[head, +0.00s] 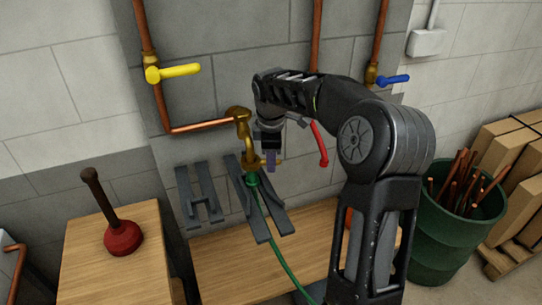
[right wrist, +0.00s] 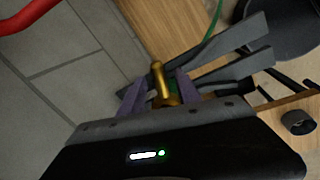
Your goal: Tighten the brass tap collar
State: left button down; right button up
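The brass tap (head: 248,150) hangs on the wall at the end of a copper pipe. A green hose (head: 280,250) runs down from a green fitting (head: 252,180) below it. My right gripper (head: 270,160) is at the tap's right side and partly hides it. In the right wrist view, brass tap parts (right wrist: 159,78) stand between the purple fingers of my right gripper (right wrist: 158,94). The fingers look apart, with a gap on the left of the brass. The collar cannot be clearly told from the rest of the brass. My left gripper is not in view.
Grey forked brackets (head: 200,198) stand beside and below the tap. A red lever (head: 320,145) hangs close to my right arm; a yellow lever (head: 180,71) is upper left. A plunger (head: 123,236) stands on a wooden top, and a green bin (head: 440,235) is at right.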

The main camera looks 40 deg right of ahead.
grip_shut()
dwell(1.4)
